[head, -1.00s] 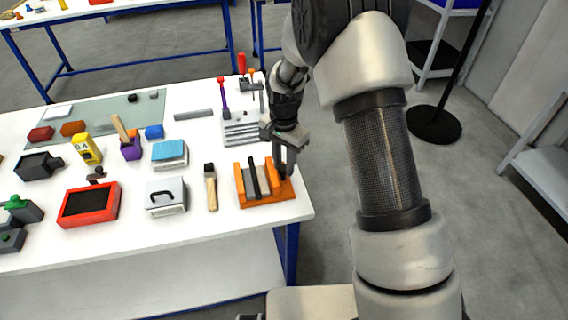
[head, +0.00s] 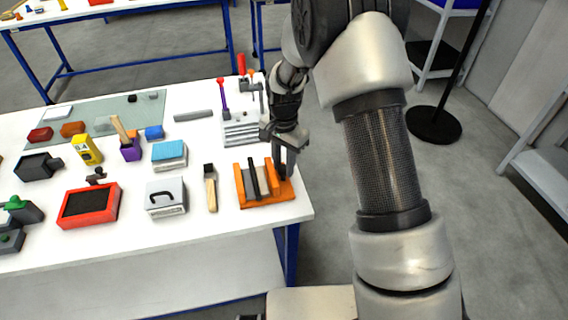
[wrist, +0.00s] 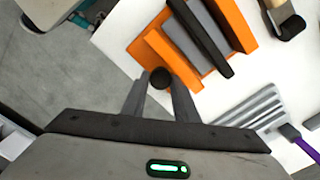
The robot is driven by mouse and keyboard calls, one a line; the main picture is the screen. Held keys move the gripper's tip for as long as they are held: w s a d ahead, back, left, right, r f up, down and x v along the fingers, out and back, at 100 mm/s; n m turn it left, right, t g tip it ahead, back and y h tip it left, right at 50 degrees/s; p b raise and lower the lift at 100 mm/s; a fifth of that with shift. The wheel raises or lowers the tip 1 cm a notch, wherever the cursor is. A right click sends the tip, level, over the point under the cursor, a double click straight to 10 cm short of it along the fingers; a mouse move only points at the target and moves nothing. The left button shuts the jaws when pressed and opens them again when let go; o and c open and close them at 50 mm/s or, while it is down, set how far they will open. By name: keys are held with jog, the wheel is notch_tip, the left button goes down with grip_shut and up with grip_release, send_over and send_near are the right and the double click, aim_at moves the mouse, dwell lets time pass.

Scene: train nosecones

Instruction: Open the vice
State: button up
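The vice (head: 265,200) is an orange block with grey and black upright plates, at the right front corner of the white table. In the wrist view its orange body (wrist: 150,45) and black plate (wrist: 205,42) fill the upper middle. A round black knob (wrist: 160,77) shows on the vice's near side in that view. My gripper (head: 287,168) points down at the vice's right end. In the wrist view my gripper (wrist: 160,85) has one finger on each side of the knob, very close to it. I cannot tell whether the fingers press on it.
A wooden-handled brush (head: 211,188) lies left of the vice, and a grey box with a black handle (head: 165,197) farther left. A grey ribbed block (head: 241,134) and upright tools (head: 224,98) stand behind the vice. Open floor lies right of the table edge.

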jog(key=o, duration=0.4)
jog(key=shift+s+a, duration=0.35)
jog(key=shift+c, duration=0.2)
jog(key=shift+w, duration=0.15)
